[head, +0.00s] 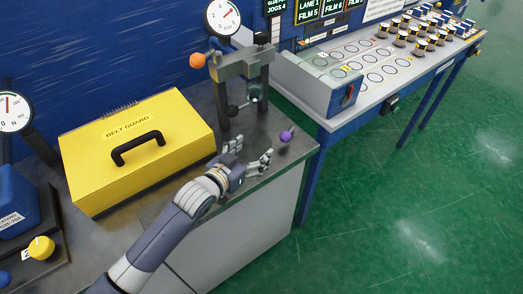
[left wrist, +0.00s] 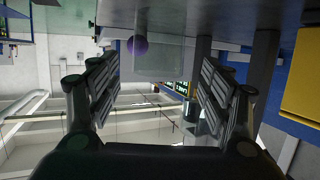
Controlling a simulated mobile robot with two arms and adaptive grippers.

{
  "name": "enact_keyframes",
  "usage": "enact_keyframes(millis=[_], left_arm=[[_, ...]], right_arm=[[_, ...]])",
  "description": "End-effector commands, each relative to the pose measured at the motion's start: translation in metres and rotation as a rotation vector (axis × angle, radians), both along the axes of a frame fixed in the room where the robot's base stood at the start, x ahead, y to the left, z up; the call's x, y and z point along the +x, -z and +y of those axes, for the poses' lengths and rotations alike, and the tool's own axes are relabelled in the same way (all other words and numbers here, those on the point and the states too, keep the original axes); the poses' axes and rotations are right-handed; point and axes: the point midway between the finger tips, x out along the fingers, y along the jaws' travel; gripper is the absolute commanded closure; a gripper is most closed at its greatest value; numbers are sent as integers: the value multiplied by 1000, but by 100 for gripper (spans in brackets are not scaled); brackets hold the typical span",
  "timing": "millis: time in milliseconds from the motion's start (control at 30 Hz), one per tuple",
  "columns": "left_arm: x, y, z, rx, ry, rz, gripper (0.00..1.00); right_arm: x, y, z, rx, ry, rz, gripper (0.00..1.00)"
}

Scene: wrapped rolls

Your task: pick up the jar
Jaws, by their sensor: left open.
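My left gripper (head: 250,155) is open and empty above the front part of the grey bench, between the yellow box and the purple knob. I cannot clearly make out a jar. A small, pale, see-through piece (head: 255,93) by the right post of the grey press frame (head: 240,66) may be it, beyond the gripper and apart from it. My right gripper is in neither view.
A yellow BELT GUARD box (head: 88,170) stands left of my gripper. A purple ball knob (head: 286,135) is close on its right, and shows in the left wrist view (left wrist: 137,45). Several small dark-topped rolls (head: 421,48) stand on the far right table. Green floor is clear at right.

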Motion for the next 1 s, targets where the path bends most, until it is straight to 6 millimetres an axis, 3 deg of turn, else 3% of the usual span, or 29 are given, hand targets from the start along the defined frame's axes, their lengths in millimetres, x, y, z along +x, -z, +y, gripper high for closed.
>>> enact_keyframes(millis=[300,500,767,1000], left_arm=[[28,7,-20,0,-1,0,28],[39,13,-28,1,0,0,28],[40,14,-28,1,0,0,28],[40,14,-28,1,0,0,78]], right_arm=[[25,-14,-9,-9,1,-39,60],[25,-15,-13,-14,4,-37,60],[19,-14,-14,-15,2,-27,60],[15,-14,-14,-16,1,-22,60]])
